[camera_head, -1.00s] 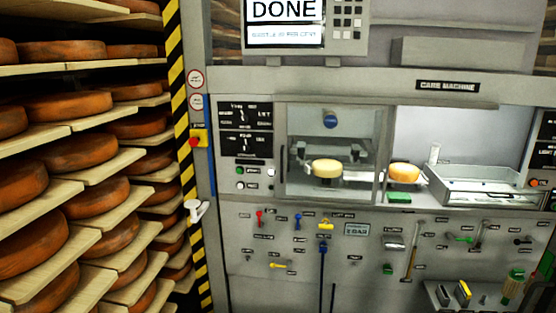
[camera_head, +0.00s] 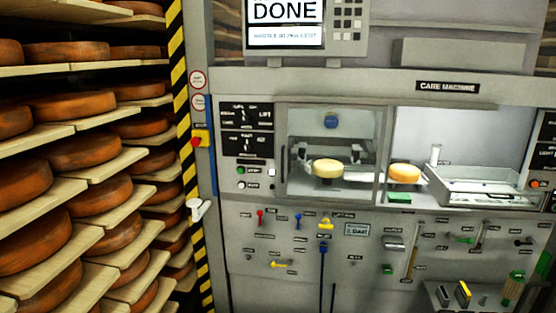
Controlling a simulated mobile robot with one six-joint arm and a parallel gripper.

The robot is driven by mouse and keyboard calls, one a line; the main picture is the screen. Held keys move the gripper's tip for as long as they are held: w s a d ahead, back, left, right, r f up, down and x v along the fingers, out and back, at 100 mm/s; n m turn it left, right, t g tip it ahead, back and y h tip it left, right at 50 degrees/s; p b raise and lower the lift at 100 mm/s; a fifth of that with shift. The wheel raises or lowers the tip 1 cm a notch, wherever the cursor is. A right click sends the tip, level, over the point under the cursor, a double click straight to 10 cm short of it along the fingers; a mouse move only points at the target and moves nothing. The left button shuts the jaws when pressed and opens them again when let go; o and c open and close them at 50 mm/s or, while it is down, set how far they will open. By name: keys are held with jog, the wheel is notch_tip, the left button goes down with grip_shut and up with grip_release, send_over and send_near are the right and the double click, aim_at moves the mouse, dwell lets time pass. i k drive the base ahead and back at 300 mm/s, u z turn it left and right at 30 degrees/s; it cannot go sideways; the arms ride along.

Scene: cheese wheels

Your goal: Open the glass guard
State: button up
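The glass guard (camera_head: 372,146) is a framed clear pane across the front of the left bay of the care machine (camera_head: 448,87). It appears closed, with a dark upright handle (camera_head: 283,163) at its left edge. Behind it a pale yellow cheese wheel (camera_head: 328,168) sits on a support between dark clamp-like parts, below a blue-tipped head (camera_head: 331,121). My gripper is not in view.
A second cheese wheel (camera_head: 404,173) sits right of the guard, near a metal tray (camera_head: 485,186). Cheese shelves (camera_head: 75,180) fill the left, beside a striped post (camera_head: 181,100). A red stop button (camera_head: 196,142) and tools on the lower panel (camera_head: 290,225) flank the bay.

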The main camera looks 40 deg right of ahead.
aim_at(281, 108)
jog(key=z, duration=0.05)
jog(key=i, duration=1)
jog(key=u, duration=0.05)
